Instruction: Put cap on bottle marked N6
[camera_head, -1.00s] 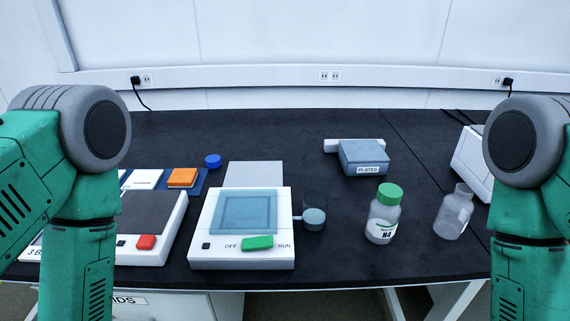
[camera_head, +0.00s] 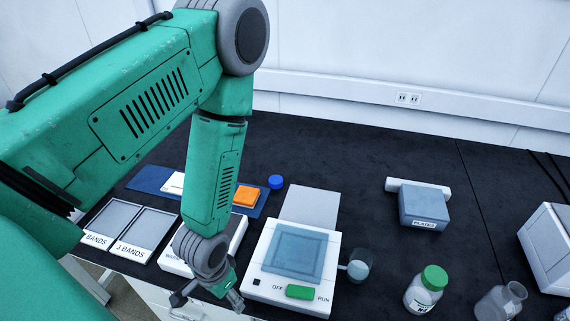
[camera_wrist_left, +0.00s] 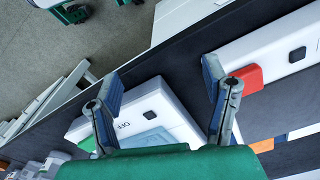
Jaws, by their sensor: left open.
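A round blue cap (camera_head: 276,182) lies on the black bench beyond the orange block, in the head view. An uncapped clear bottle (camera_head: 500,303) stands upright at the lower right; its mark cannot be read here. Left of it stands a bottle with a green cap (camera_head: 433,278), marked N4 in the earlier head frame. My left gripper (camera_head: 208,298) is open and empty, pointing down near the bench's front edge, well left of both bottles and nearer than the blue cap. Its spread fingers (camera_wrist_left: 162,85) also show in the left wrist view. My right gripper is out of view.
A white device with a green switch (camera_head: 300,292) stands right of my left gripper, with a small beaker (camera_head: 358,266) beside it. My left arm partly hides another device and a blue tray (camera_head: 150,178). A PLATES box (camera_head: 424,207) stands farther back. The bench's back middle is clear.

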